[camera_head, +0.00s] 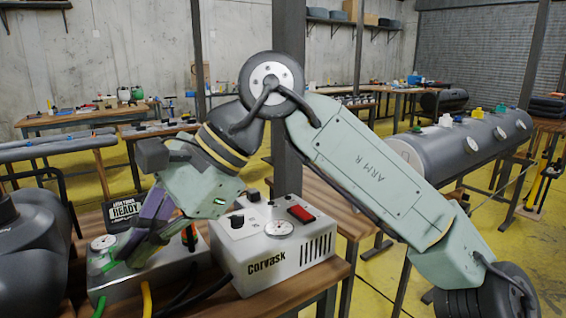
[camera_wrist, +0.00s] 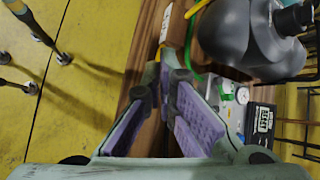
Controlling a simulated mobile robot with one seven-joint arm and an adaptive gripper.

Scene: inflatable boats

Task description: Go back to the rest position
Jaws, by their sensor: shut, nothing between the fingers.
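My arm reaches across the middle of the head view, with its elbow raised. Whether the fingertips touch the grey box cannot be told from the head view.
A pale Corvask box (camera_head: 270,256) with a red switch stands right of the gripper on the wooden table (camera_head: 318,285). A dark inflated boat part (camera_head: 30,262) lies at the left. A green hose (camera_wrist: 189,50) runs nearby.

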